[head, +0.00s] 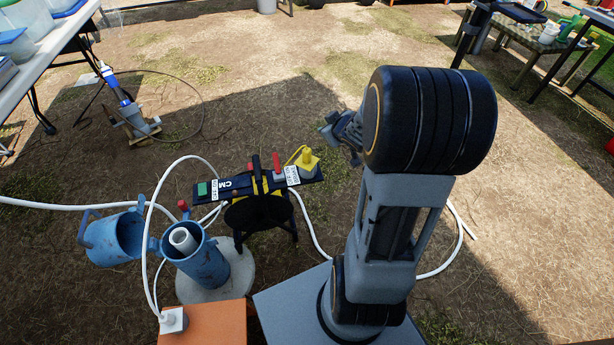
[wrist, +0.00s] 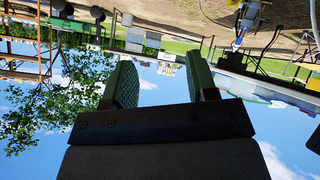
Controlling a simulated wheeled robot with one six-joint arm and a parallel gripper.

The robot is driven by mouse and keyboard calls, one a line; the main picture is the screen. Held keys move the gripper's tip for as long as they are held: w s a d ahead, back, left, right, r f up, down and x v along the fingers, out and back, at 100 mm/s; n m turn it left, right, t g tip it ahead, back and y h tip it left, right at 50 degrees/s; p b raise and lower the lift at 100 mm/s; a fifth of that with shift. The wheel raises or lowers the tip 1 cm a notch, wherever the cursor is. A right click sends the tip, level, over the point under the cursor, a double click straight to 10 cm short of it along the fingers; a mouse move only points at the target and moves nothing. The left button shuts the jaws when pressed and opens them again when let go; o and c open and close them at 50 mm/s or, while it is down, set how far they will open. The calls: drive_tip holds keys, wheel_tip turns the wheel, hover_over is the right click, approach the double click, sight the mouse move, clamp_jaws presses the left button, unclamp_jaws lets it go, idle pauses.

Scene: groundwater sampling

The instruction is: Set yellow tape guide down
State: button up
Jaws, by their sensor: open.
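The yellow tape guide (head: 308,160), a small yellow block with a curved yellow piece at its left, sits at the right end of a dark bar marked "CM" (head: 238,184) on the black reel stand. My gripper (head: 328,130) is above and to the right of the yellow guide, apart from it, partly hidden by my arm. In the wrist view my gripper (wrist: 160,85) is open, with nothing between its green-padded fingers. That view is upside down and shows sky and far tables, not the guide.
A blue well casing (head: 205,262) with a white pipe stands left of the reel stand, its blue cap (head: 112,240) hanging open. A white hose (head: 60,204) crosses the ground. An orange box (head: 205,325) is in front. Bare ground lies behind the stand.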

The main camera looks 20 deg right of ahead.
drive_tip(key=s+a+r+m+g, duration=0.1)
drive_tip(key=s+a+g, duration=0.3)
drive_tip(key=s+a, duration=0.4)
drive_tip(key=s+a+r+m+g+y, duration=0.1)
drive_tip(key=s+a+r+m+g, duration=0.1)
drive_tip(key=s+a, duration=0.6)
drive_tip(key=shift+s+a+r+m+g, duration=0.3)
drive_tip(key=shift+s+r+g, duration=0.6)
drive_tip(key=shift+g, duration=0.1)
drive_tip(key=shift+r, duration=0.15)
